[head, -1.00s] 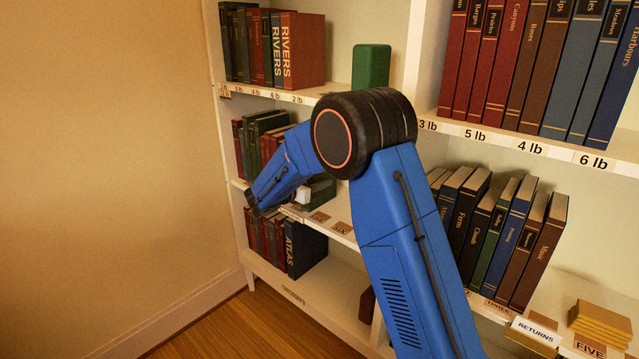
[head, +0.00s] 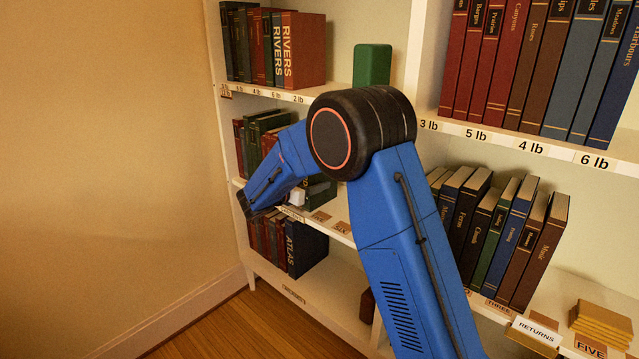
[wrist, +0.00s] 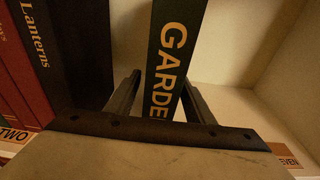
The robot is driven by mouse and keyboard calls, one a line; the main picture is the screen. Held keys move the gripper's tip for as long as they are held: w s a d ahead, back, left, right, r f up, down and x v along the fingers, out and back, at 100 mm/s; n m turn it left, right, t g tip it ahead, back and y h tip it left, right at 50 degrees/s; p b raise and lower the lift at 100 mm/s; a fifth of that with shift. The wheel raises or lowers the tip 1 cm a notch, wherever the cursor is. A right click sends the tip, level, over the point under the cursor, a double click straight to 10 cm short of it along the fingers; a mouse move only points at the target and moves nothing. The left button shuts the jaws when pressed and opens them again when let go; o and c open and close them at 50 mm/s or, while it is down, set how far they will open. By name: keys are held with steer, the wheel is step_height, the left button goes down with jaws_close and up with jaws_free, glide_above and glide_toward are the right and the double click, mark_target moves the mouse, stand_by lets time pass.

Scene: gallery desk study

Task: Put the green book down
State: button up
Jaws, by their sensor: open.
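The green book (wrist: 168,58), with GARDE readable in gold on its spine, stands upright on a shelf in the wrist view. My gripper (wrist: 160,97) has its two dark fingers on either side of the spine's lower part. The jaws are open, and a narrow gap seems to show beside the spine. The book's bottom edge is hidden behind my gripper's body. In the head view my blue arm reaches to the middle shelf of the left bookcase and hides my fingertips. A dark green shape (head: 322,189) beside my wrist may be this book.
Left of the book in the wrist view stand a black Lanterns book (wrist: 65,50) and red books (wrist: 12,85). A green block (head: 372,66) stands on the upper shelf.

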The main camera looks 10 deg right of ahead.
mark_target(306, 186)
steer(key=v, duration=0.9)
steer(key=shift+s, duration=0.1)
